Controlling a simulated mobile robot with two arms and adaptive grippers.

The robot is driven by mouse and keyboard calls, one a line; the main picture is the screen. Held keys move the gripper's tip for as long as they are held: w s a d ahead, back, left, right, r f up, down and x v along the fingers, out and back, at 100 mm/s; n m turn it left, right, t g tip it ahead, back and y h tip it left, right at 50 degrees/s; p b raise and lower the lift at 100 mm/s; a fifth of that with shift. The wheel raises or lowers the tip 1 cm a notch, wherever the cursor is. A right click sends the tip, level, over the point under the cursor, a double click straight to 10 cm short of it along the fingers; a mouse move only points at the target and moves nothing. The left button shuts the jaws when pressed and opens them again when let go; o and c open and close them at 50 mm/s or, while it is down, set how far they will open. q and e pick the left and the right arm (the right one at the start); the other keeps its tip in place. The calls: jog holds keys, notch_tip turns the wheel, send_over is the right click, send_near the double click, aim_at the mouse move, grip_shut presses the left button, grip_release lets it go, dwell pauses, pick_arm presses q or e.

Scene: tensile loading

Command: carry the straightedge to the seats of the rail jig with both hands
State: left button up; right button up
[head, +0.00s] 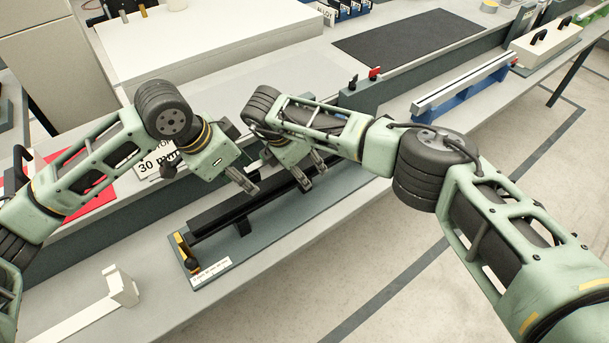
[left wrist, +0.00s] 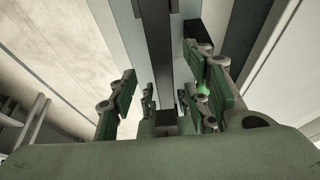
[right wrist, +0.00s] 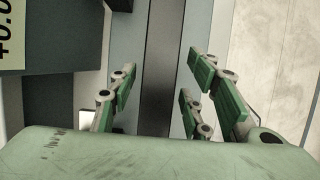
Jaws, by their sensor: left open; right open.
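A long dark bar, apparently the straightedge (head: 222,213), lies along a grey base plate with a yellow end post, apparently the rail jig (head: 262,239). I cannot tell whether the bar rests in the seats, as my arms hide its far part. My left gripper (head: 254,176) is open above the bar's middle. My right gripper (head: 312,174) is open over it farther along. The bar runs between the open fingers in the left wrist view (left wrist: 157,45) and the right wrist view (right wrist: 160,60). No finger visibly presses on it.
A silver rail on a blue stand (head: 462,98) stands to the right. A black mat (head: 408,38) lies behind. A white bracket (head: 122,285) is at the front left, and a red sheet (head: 88,197) lies behind my left arm. The bench front edge drops to open floor.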

pick_arm(q)
jog(key=shift+v, duration=1.15)
jog(key=shift+s+r, duration=0.1)
jog(key=shift+r, duration=0.15)
pick_arm(e)
jog(key=shift+a+r, duration=0.1)
jog(key=shift+r, duration=0.2)
pick_arm(q)
jog(key=shift+a, duration=0.1)
pick_arm(e)
jog(key=v, duration=1.1)
jog(key=shift+r, duration=0.2)
jog(key=shift+f, duration=0.1)
